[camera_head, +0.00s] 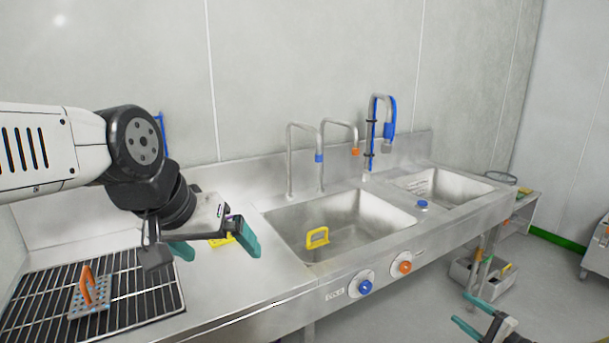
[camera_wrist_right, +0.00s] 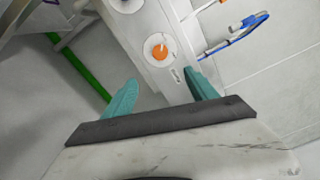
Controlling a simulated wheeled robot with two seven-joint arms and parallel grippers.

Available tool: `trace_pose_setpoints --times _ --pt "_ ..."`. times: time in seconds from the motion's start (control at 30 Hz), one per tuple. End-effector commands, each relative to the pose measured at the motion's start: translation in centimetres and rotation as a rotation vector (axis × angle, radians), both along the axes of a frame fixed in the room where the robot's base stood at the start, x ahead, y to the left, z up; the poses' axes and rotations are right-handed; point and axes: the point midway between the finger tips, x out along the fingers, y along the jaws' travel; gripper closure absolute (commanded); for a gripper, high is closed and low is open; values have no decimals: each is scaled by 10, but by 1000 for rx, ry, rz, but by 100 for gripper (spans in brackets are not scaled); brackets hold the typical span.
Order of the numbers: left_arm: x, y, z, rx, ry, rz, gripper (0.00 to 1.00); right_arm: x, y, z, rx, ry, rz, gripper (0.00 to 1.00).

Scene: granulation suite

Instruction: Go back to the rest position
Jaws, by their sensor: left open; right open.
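My left gripper (camera_head: 215,250) has teal fingers and hangs open and empty over the steel counter, left of the large sink. My right gripper (camera_head: 475,316) shows at the lower right of the head view, in front of the sink unit and away from it. In the right wrist view its two teal fingers (camera_wrist_right: 155,97) are spread with nothing between them. Beyond them is the sink front with the orange knob (camera_wrist_right: 159,50).
The large sink basin (camera_head: 375,222) holds a yellow-handled item (camera_head: 317,238). A yellow item (camera_head: 222,241) lies partly hidden behind my left gripper. An orange-handled perforated piece (camera_head: 90,295) sits on a black rack (camera_head: 150,292). A grey bin (camera_head: 470,277) stands under the small sink.

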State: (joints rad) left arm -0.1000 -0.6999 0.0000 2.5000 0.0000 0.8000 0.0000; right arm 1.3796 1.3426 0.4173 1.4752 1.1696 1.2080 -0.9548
Motion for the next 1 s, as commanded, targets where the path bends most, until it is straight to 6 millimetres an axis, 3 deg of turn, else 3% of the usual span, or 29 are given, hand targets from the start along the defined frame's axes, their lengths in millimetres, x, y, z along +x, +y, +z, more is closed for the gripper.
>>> trace_pose_setpoints --times 0.37,0.57,0.77,1.0 --pt "0 0 0 0 0 0 0 13 27 26 -52 38 117 33" --pt "0 0 0 0 0 0 0 22 56 52 -110 79 229 33" --pt "0 0 0 0 0 0 0 29 99 90 -210 142 387 33" --pt "0 0 0 0 0 0 0 20 180 164 -456 261 647 33"
